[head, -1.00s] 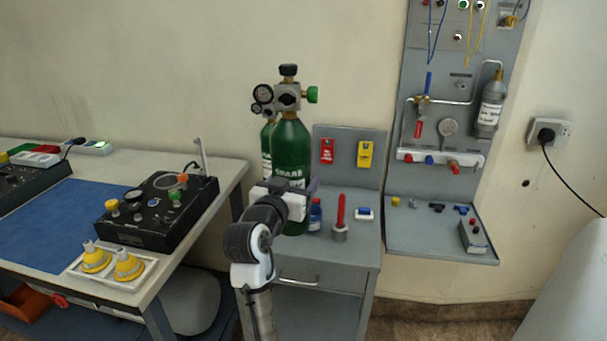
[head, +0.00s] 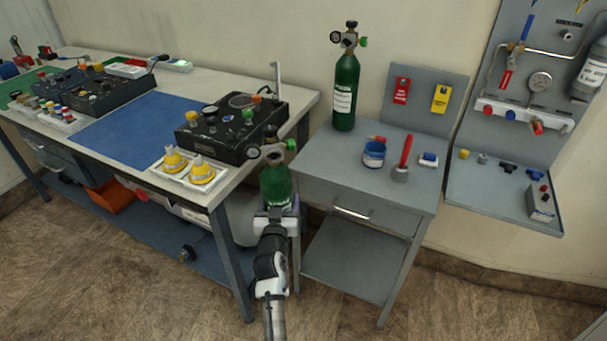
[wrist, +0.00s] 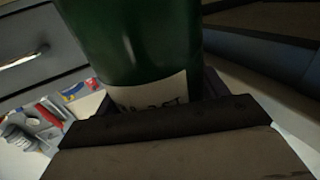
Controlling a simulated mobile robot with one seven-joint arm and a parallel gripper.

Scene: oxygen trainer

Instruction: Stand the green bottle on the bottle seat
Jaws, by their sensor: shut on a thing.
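My gripper (head: 276,218) is shut on a green bottle (head: 275,184) with a valve and gauge on top. It holds the bottle roughly upright in front of the gap between the workbench and the grey cabinet, clear of the cabinet top. In the wrist view the held bottle (wrist: 130,45) fills the upper middle, its white label close to the gripper (wrist: 165,118). A second green bottle (head: 344,95) with a regulator stands at the back left of the cabinet top. I cannot make out a bottle seat for certain.
The grey cabinet (head: 320,158) carries a blue-and-white round container (head: 374,153), a red-handled tool (head: 403,155) and small parts. The workbench (head: 301,98) at left holds a black control box (head: 225,140) and yellow fittings (head: 175,160). A wall panel (head: 500,200) stands right.

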